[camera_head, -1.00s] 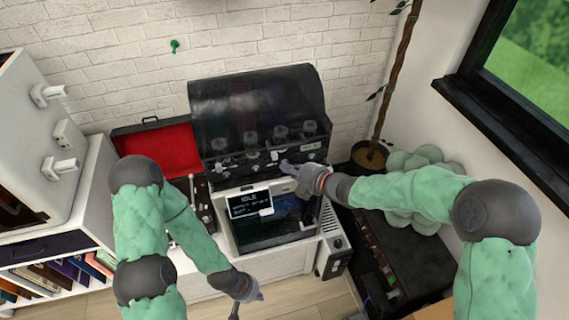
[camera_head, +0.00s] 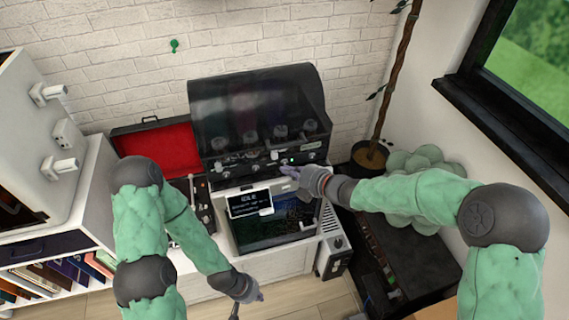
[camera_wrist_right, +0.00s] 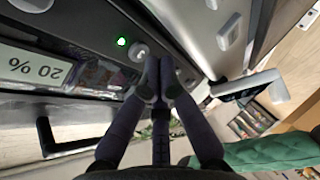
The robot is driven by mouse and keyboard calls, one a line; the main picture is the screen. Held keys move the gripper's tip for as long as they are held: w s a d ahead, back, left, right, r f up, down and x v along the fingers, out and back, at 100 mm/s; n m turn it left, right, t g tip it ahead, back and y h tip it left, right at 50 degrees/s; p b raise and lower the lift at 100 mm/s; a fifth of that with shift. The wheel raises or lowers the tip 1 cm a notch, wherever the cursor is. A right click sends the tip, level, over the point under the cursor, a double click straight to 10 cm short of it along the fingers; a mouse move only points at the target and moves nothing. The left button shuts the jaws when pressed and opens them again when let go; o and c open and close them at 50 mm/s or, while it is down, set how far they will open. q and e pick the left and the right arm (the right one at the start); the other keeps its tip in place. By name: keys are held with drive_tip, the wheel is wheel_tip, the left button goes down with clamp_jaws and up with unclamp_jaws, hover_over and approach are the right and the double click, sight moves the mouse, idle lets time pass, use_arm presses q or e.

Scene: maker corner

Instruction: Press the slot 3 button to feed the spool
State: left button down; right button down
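The feeder machine (camera_head: 235,105) has a dark hood over a row of several clear spool holders and a front panel (camera_head: 235,169). A small green light (camera_head: 291,160) glows on the panel, below the third holder from the left; it also shows in the right wrist view (camera_wrist_right: 122,42), with a round button (camera_wrist_right: 140,52) next to it. Slot labels are unreadable. My right gripper (camera_head: 287,170) is shut and empty, fingertips together (camera_wrist_right: 160,80) just short of that button, seemingly apart from it. My left gripper (camera_head: 249,303) hangs open and empty, low in front of the cabinet.
A tilted screen (camera_head: 250,203) reading IDLE sits below the panel, above a dark glass front. An open red-lined case (camera_head: 160,148) lies left of the machine. A potted plant (camera_head: 370,155) and dark cabinet (camera_head: 410,258) stand right. The floor in front is clear.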

drive_tip(key=s+d, duration=0.2)
drive_tip(key=s, duration=0.3)
drive_tip(key=shift+s+b, duration=0.35)
drive_tip(key=shift+b, duration=0.05)
idle(0.9)
drive_tip(key=s+d+f+m+g+h, duration=0.2)
drive_tip(key=s+d+f+m, duration=0.1)
drive_tip(key=f+m, duration=0.6)
drive_tip(key=s+d+f+m+g+h, duration=0.1)
drive_tip(key=s+d+f+m+h, duration=0.15)
drive_tip(key=f+m, duration=0.65)
drive_tip(key=s+d+f+m+g+h, duration=0.2)
drive_tip(key=s+f+m+g, duration=0.3)
drive_tip(key=s+f+m, duration=0.4)
drive_tip(key=s+d+f, duration=0.1)
drive_tip(key=s+f, duration=0.4)
drive_tip(key=s, duration=0.2)
drive_tip(key=shift+s+f+g, duration=0.15)
drive_tip(key=shift+f+g, duration=0.15)
drive_tip(key=shift+f, duration=0.1)
